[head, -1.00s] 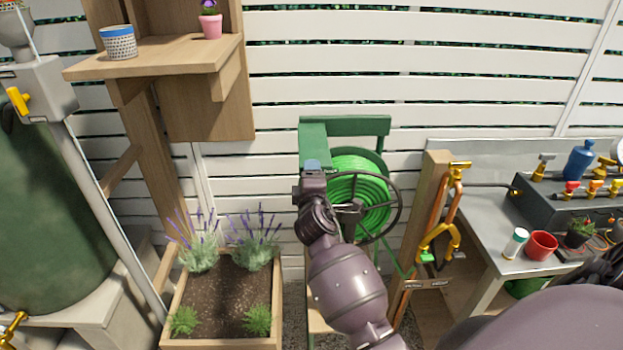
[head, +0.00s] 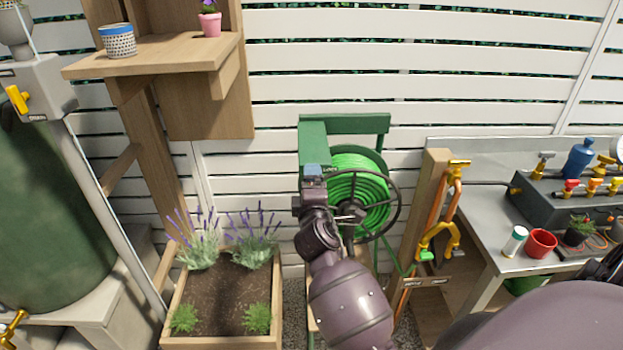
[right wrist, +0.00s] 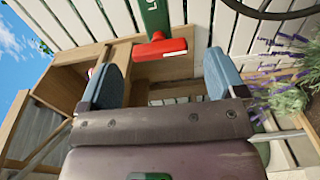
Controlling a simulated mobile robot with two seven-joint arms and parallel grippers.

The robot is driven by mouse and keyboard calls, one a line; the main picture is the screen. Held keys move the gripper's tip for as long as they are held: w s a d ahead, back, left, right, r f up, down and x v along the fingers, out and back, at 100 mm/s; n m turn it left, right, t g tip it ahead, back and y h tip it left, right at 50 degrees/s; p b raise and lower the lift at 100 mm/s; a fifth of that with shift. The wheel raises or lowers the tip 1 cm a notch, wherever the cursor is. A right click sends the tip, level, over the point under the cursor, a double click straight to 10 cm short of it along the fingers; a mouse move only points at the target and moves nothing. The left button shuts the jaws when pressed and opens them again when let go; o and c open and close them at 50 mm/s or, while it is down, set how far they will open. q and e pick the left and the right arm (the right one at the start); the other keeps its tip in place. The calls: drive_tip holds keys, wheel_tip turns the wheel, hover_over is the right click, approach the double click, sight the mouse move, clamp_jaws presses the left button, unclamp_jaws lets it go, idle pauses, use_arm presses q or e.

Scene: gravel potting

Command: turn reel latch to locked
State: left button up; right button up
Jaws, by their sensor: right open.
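The hose reel (head: 357,205) stands in front of the white fence, with green hose and a dark hand wheel on its green frame (head: 345,124). The red reel latch (right wrist: 159,47) shows in the right wrist view at the end of a green lettered part (right wrist: 154,14). My right gripper (head: 313,170) is at the frame's left side. In the right wrist view its blue-padded fingers (right wrist: 160,63) are open, with the latch ahead and between them in the picture, not gripped. In the head view my gripper hides the latch. My left gripper is out of view.
A planter box (head: 222,293) with lavender stands lower left of the reel, below a wooden shelf (head: 155,55). A wooden post (head: 431,185) with an orange hose (head: 452,205) stands right of the reel, beside a metal bench (head: 485,240).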

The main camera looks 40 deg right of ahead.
drive_tip(key=v, duration=0.6)
drive_tip(key=shift+s, duration=0.25)
drive_tip(key=shift+a, duration=0.15)
drive_tip(key=s+a+f+m+y, duration=0.4)
drive_tip(key=a+f+m+y, duration=0.1)
drive_tip(key=f+m+y, duration=0.4)
drive_tip(key=s+f+m+g, duration=0.1)
drive_tip(key=s+f+g, duration=0.2)
drive_tip(key=s+f, duration=1.1)
drive_tip(key=s, duration=0.3)
drive_tip(key=shift+d+m+g, duration=0.15)
drive_tip(key=shift+m+g, duration=0.15)
drive_tip(key=shift+g, duration=0.1)
